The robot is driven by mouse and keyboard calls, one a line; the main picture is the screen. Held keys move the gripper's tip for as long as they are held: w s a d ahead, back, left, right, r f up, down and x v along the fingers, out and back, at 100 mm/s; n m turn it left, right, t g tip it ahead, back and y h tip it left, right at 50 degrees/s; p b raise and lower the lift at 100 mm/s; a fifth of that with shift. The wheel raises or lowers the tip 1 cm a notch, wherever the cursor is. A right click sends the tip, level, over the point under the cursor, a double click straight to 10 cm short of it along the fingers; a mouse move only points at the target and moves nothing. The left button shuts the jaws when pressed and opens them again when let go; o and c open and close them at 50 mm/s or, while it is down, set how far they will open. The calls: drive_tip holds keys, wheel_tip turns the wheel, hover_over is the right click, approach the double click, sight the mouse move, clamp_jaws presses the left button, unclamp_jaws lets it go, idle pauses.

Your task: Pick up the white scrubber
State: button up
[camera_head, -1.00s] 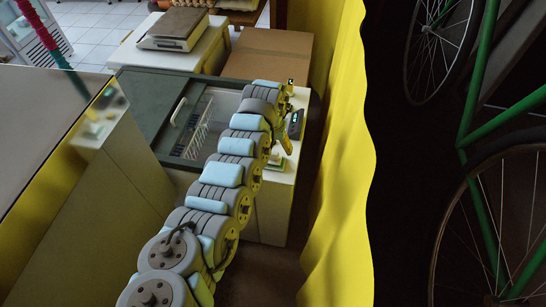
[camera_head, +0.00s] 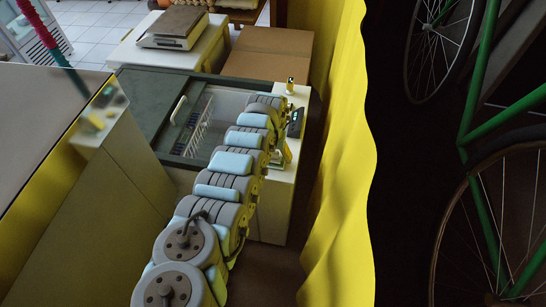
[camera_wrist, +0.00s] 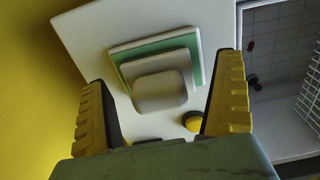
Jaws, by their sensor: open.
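The white scrubber (camera_wrist: 160,92) shows in the wrist view as a rounded pale block. It appears to sit on a stack of a paler slab and a green-edged piece (camera_wrist: 198,64) on a white counter top (camera_wrist: 90,25). My gripper (camera_wrist: 165,85) is open, with one yellow finger on each side of the scrubber in the picture. Nothing is held, and I cannot tell how high the fingers are above it. In the head view, my gripper (camera_head: 284,152) is partly hidden by my arm over the narrow white counter, and the scrubber cannot be made out clearly.
A small yellow round thing (camera_wrist: 193,121) lies close to the right finger. A dark device with a lit display (camera_head: 296,122) stands on the counter beyond my gripper. An open basin with a white rack (camera_head: 198,126) is to the left. A yellow curtain (camera_head: 338,180) hangs to the right.

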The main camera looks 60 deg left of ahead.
drive_tip(key=c, duration=1.3)
